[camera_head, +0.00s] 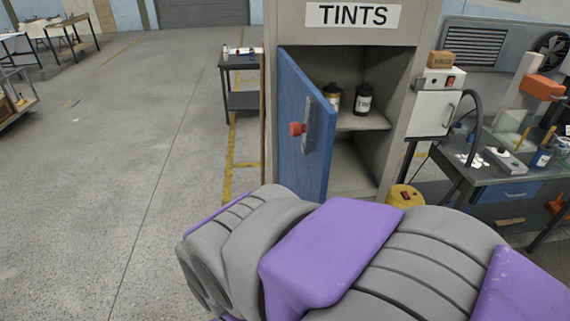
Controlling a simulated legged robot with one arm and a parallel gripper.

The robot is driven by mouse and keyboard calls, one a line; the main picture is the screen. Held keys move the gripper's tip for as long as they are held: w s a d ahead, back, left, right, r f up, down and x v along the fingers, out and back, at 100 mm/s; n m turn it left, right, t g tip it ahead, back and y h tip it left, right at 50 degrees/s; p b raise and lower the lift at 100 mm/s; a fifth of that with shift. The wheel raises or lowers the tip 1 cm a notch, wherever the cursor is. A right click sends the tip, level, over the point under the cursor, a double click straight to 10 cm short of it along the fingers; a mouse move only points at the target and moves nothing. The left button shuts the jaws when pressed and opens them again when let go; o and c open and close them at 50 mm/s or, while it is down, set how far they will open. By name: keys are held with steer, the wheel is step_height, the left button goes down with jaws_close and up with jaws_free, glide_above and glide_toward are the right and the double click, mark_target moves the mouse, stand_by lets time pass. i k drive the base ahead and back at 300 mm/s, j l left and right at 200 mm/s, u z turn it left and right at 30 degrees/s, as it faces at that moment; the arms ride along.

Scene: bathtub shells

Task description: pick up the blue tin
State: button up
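A grey cabinet (404,85) marked TINTS stands ahead, with its blue door (300,140) swung open at the left. On its upper shelf are a black tin (364,99) with a white label and a dark tin with a yellowish band (332,96). No clearly blue tin shows on that shelf. A small blue container (542,158) with a pale label stands on the right workbench; I cannot tell whether it is the tin. My purple and grey arm crosses the lower foreground and hides the floor in front of the cabinet. My gripper's fingers are not in view.
The door has a red knob (297,129) and sticks out toward me. A dark side table (243,101) with small items stands behind it. A yellow round object (406,195) is on the right by the cabinet. The cluttered workbench (490,174) fills the right. Open floor lies left.

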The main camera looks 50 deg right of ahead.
mark_target(540, 158)
steer(key=z, duration=3.3)
steer(key=i+l+z, duration=0.15)
steer(key=i+l, duration=0.2)
steer(key=i, duration=1.5)
steer(key=i+l+z, duration=0.15)
steer(key=i, duration=1.7)
